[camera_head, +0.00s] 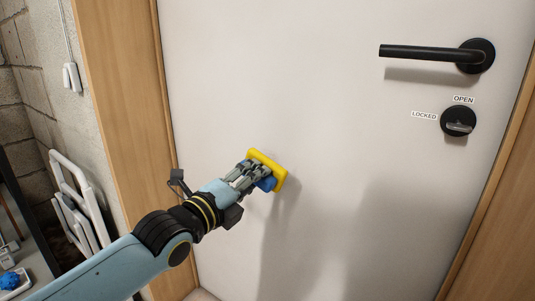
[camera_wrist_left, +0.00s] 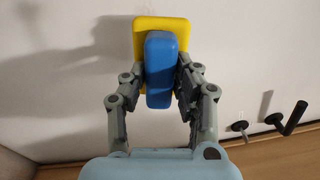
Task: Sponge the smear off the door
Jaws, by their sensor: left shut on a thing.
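The white door (camera_head: 330,90) fills the middle of the head view. My left gripper (camera_head: 253,174) is shut on a sponge with a yellow pad (camera_head: 266,160) and a blue grip (camera_head: 267,184). In the left wrist view the fingers of my left gripper (camera_wrist_left: 160,90) clasp the blue grip (camera_wrist_left: 160,70), and the yellow pad (camera_wrist_left: 140,32) faces the door (camera_wrist_left: 50,60). The pad is at or very near the door surface; I cannot tell if it touches. No smear shows on the visible door; the part behind the sponge is hidden. My right gripper is not in view.
A black lever handle (camera_head: 430,53) and a black lock knob (camera_head: 458,122) between OPEN and LOCKED labels are on the door's right. A wooden frame (camera_head: 120,110) borders it. A white folded rack (camera_head: 78,205) and a shelf with a blue item (camera_head: 10,280) stand at left.

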